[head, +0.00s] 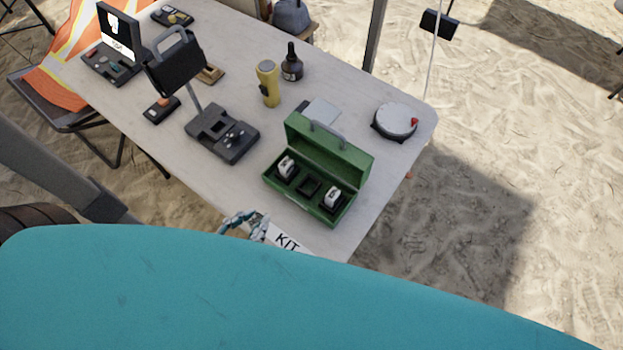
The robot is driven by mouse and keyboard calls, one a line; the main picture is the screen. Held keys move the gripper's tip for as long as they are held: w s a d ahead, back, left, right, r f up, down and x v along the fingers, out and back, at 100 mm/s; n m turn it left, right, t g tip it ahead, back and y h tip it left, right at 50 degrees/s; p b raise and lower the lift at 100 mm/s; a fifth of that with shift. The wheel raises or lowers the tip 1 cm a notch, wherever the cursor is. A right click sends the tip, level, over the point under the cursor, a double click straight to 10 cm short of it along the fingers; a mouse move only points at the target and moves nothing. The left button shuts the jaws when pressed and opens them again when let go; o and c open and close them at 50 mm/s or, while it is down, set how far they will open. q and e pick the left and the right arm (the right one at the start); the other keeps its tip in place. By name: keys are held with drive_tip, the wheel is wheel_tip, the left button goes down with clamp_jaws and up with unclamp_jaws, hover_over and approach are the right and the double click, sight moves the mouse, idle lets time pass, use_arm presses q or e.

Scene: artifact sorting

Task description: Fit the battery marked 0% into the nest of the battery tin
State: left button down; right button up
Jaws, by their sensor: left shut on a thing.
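The green battery tin (325,165) stands open on the table, with its lid up at the back. White-and-dark batteries sit in its left nest (286,167) and right nest (332,197); their marks are too small to read. The middle nest (309,186) looks dark and empty. My left gripper (245,224) is at the table's front edge, left of the tin and apart from it. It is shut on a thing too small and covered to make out. My right gripper is not in view.
A KIT label (287,238) lies in front of the tin. A dark grey device (222,133) with an upright screen, a yellow flashlight (268,84), a dark bottle (292,62) and a round white device (396,121) share the pale table (350,85). Teal covers the lower view.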

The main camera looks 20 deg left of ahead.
use_arm(q)
drive_tip(key=w+d+p, duration=0.2)
drive_tip(key=w, duration=0.2)
drive_tip(key=w+d+f+p, duration=0.1)
drive_tip(key=w+d+p, duration=0.1)
drive_tip(key=w, duration=0.3)
drive_tip(key=w+d+p, duration=0.2)
drive_tip(key=w, duration=0.3)
drive_tip(key=shift+w+d+f+p, duration=0.1)
drive_tip(key=shift+d+f+p, duration=0.05)
drive_tip(key=shift+p, duration=0.25)
drive_tip(key=shift+w+f, duration=0.1)
drive_tip(key=shift+f, duration=0.15)
wheel_tip(320, 180, down, 3)
drive_tip(key=shift+f+b, duration=0.1)
drive_tip(key=shift+b, duration=0.45)
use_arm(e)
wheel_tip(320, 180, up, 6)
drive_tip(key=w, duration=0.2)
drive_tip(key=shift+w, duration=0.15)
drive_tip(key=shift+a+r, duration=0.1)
use_arm(q)
drive_tip(key=shift+f, duration=0.1)
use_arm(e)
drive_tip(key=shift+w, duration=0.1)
